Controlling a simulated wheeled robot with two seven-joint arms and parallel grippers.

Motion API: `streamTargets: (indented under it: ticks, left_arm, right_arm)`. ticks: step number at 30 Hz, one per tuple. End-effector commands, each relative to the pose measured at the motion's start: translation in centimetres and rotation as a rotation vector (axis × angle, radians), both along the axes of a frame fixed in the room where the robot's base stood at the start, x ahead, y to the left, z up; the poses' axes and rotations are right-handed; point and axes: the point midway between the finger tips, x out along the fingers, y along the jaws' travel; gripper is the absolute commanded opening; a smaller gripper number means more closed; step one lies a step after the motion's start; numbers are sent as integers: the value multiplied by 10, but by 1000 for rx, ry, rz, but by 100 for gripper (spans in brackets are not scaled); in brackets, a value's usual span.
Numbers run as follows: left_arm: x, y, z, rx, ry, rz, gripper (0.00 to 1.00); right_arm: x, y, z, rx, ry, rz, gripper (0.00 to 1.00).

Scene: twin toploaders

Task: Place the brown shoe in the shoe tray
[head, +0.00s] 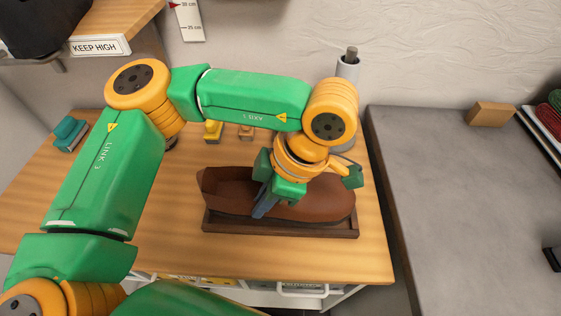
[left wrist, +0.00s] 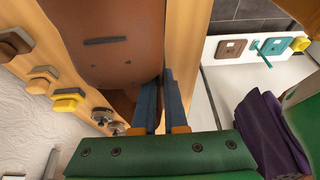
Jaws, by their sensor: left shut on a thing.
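The brown shoe (head: 225,188) lies lengthwise left to right over the dark brown shoe tray (head: 285,231) on the wooden table. My left gripper (head: 262,208) comes down from above and is shut on the shoe's near side wall. In the left wrist view the blue-grey fingers (left wrist: 162,103) pinch the edge of the shoe (left wrist: 110,40). My left wrist hides part of the shoe. My right gripper is not in view.
A teal object (head: 70,134) lies at the table's left. Small yellow (head: 213,130) and brown (head: 246,131) pieces and a grey cylinder (head: 347,75) stand behind the tray. A grey counter (head: 455,200) is to the right. A shelf labelled KEEP HIGH (head: 100,47) overhangs the upper left.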

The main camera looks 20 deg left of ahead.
Motion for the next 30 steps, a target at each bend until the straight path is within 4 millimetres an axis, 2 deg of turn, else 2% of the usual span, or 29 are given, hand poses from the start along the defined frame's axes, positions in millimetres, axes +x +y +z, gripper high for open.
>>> streamTargets:
  ticks: [6, 9, 11, 22, 23, 24, 26, 30]
  left_arm:
    - [23, 4, -26, 2, 0, 2, 0]
    - [22, 3, -47, 1, 0, -1, 0]
    - [22, 3, -54, 1, -1, -2, 0]
    - [22, 3, -61, -1, -4, -1, 0]
    - [22, 3, -60, -1, -3, -1, 15]
    - [22, 3, -60, -1, -3, -1, 26]
    - [22, 3, -59, -1, -3, -1, 39]
    - [22, 3, -59, -1, -4, 0, 39]
  right_arm:
    - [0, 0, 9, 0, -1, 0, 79]
    - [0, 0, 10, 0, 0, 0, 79]
    - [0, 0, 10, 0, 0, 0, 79]
    - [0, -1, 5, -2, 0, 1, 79]
    - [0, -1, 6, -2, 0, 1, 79]
    - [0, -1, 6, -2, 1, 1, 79]
    - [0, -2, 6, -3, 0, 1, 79]
    - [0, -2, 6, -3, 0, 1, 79]
